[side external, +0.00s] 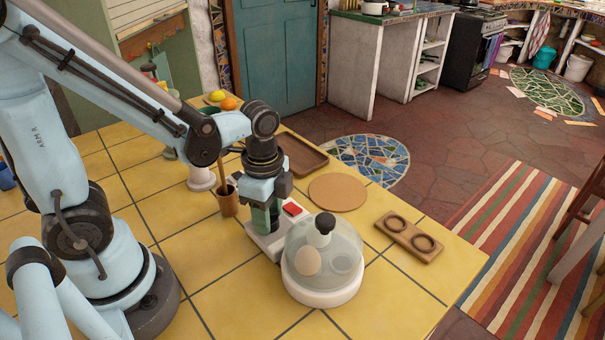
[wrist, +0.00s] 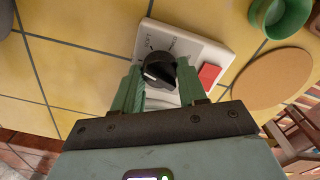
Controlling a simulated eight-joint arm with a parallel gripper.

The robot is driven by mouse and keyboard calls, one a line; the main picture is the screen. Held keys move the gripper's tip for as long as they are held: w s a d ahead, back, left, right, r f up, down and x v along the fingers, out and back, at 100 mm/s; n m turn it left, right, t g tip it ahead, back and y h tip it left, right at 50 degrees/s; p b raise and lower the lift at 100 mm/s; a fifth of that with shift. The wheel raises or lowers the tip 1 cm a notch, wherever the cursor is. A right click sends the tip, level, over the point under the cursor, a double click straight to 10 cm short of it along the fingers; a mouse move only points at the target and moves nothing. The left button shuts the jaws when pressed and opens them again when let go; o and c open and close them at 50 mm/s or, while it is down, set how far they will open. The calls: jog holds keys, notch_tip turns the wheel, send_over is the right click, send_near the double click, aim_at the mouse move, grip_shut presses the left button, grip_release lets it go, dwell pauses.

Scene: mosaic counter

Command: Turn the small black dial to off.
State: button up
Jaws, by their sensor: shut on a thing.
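The small black dial (wrist: 158,69) sits on a white control panel (wrist: 198,47) of an egg cooker. My gripper (wrist: 161,84) has its two green fingers on either side of the dial and is shut on it. A red switch (wrist: 209,75) lies to the right of the dial. In the side view my gripper (side external: 265,228) points down at the panel (side external: 263,243) and hides the dial. The cooker's clear dome (side external: 343,243) with a black knob covers an egg (side external: 307,261) on a white base (side external: 322,290).
A wooden two-ring holder (side external: 409,236) is right of the cooker. A round cork mat (side external: 337,192) and a brown tray (side external: 300,156) lie behind. A wooden cup (side external: 228,203) stands close left of my gripper. The yellow tiles in front are clear.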

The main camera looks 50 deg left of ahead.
jog(key=shift+n, duration=1.6)
jog(key=o, duration=1.1)
jog(key=shift+c, duration=0.2)
notch_tip(320, 180, up, 12)
